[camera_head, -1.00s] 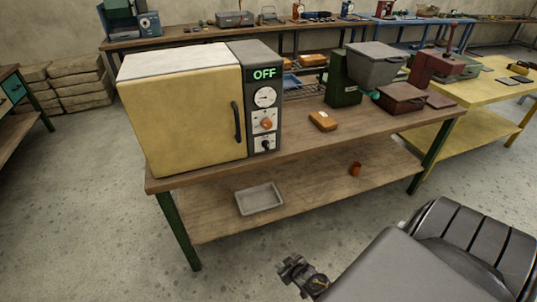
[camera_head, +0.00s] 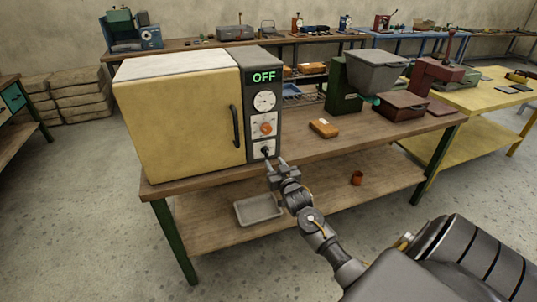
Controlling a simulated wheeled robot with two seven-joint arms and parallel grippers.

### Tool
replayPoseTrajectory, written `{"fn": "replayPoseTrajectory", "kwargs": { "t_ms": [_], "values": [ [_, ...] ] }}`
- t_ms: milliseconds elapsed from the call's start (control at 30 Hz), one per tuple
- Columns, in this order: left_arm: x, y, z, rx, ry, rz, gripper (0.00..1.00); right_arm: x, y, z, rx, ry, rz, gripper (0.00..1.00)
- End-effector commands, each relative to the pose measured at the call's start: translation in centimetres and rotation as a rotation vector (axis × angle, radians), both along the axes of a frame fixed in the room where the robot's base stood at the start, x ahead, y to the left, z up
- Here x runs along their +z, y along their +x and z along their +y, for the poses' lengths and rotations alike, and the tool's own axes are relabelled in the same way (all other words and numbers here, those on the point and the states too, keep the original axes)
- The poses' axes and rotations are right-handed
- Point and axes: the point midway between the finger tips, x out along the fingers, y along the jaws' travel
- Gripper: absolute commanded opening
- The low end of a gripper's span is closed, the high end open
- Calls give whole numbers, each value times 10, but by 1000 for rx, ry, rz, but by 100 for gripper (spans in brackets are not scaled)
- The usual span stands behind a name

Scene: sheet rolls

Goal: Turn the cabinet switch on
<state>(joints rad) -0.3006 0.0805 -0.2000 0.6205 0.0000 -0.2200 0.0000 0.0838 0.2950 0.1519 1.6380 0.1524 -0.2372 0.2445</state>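The yellow cabinet (camera_head: 180,115) stands on the left part of the wooden table, its door closed. Its dark control panel (camera_head: 264,110) carries a lit green "OFF" display (camera_head: 264,76), a round gauge (camera_head: 265,101), an orange knob (camera_head: 266,128) and, at the bottom, a black switch (camera_head: 265,151). My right gripper (camera_head: 276,163) is just below and in front of the switch, by the table's front edge. Its fingers point up toward the panel and look parted, with nothing between them. I cannot tell whether it touches the switch. My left gripper is out of view.
The wooden table (camera_head: 350,145) holds an orange-brown box (camera_head: 323,128) and a green machine with a grey hopper (camera_head: 376,70) to the right. A yellow table (camera_head: 470,110) stands at right.

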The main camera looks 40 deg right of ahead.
Motion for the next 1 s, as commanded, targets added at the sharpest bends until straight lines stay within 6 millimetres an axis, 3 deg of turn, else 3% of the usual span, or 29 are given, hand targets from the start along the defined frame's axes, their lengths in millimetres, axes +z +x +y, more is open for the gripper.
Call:
{"fn": "replayPoseTrajectory", "kwargs": {
  "t_ms": [100,300,500,767,1000],
  "values": [
    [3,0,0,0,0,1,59,1,23,-8,-1,0,0,36],
    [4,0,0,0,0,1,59,1,52,-18,0,0,0,36],
    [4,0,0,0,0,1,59,-1,65,-22,1,0,1,36],
    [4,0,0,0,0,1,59,-1,66,-23,1,1,2,36],
    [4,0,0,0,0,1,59,-1,66,-23,1,1,2,9]
  ]
}}
